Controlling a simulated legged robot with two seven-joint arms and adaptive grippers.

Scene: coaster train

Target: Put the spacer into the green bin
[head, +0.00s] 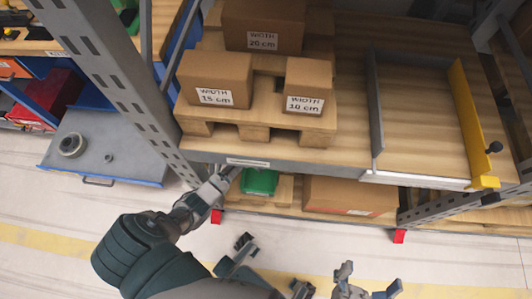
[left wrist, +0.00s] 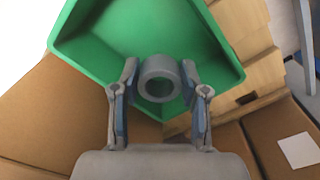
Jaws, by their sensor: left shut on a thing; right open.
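The spacer is a grey ring (left wrist: 159,64) with a round hole, held between the fingers of my left gripper (left wrist: 159,90) in the left wrist view. The green bin (left wrist: 225,55) lies behind it there, and the spacer shows against its inside. I cannot tell how high the spacer is over the bin. In the head view the green bin (head: 260,182) sits on the lower shelf level, partly hidden under the upper shelf. My left gripper (head: 226,178) reaches to its left side; the spacer is not clear there. My right gripper (head: 368,287) is open and empty at the bottom.
A cardboard box (head: 350,196) stands right of the bin on the lower level. The upper shelf edge (head: 290,165) overhangs, with labelled boxes (head: 215,80) on a pallet. A rack upright (head: 115,75) stands close left of my left arm.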

